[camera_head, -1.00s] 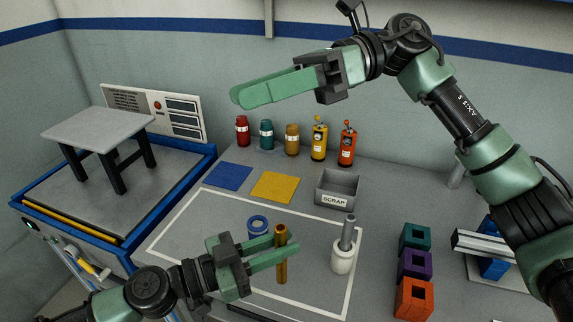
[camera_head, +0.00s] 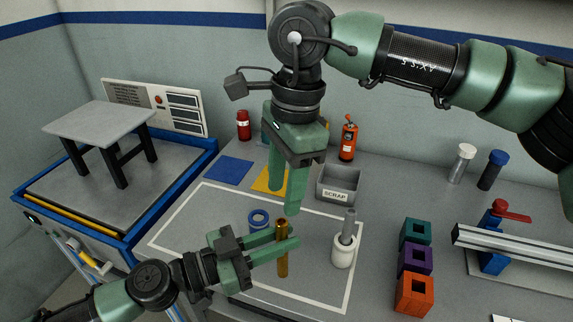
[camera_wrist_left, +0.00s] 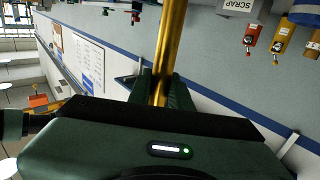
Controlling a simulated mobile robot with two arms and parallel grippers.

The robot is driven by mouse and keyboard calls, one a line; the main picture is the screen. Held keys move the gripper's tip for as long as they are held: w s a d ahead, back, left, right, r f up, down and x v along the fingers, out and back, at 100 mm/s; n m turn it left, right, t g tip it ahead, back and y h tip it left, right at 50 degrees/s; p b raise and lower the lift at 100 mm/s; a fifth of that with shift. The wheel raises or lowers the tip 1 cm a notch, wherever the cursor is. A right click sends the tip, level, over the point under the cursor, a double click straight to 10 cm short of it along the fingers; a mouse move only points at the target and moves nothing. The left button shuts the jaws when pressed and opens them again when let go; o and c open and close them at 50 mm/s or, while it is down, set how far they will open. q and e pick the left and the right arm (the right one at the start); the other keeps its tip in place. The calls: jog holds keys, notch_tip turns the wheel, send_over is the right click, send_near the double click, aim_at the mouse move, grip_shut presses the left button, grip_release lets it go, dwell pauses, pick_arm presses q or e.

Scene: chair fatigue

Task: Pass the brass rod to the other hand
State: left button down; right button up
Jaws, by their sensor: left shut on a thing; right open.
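The brass rod (camera_head: 282,262) is upright in my left gripper (camera_head: 286,240), whose fingers are shut around its upper part. In the left wrist view the rod (camera_wrist_left: 172,40) runs between the fingers. My right gripper (camera_head: 284,200) is open and points down, just above the rod's top end and apart from it. Whether the rod's lower end touches the table cannot be told.
A blue ring (camera_head: 259,219) lies behind my left gripper. A white holder (camera_head: 343,252) with a grey rod stands to the right. The SCRAP bin (camera_head: 339,184) is behind. Teal, purple and orange blocks (camera_head: 415,262) stand further right. The outlined mat's left part is clear.

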aim_at(279, 222)
jog(key=f, duration=0.7)
jog(key=shift+s+a, duration=0.2)
jog(key=shift+a, duration=0.2)
grip_shut()
pick_arm(q)
jog(key=c, duration=1.2)
grip_release()
pick_arm(e)
jog(key=shift+r, duration=0.1)
pick_arm(q)
jog(key=shift+a, duration=0.1)
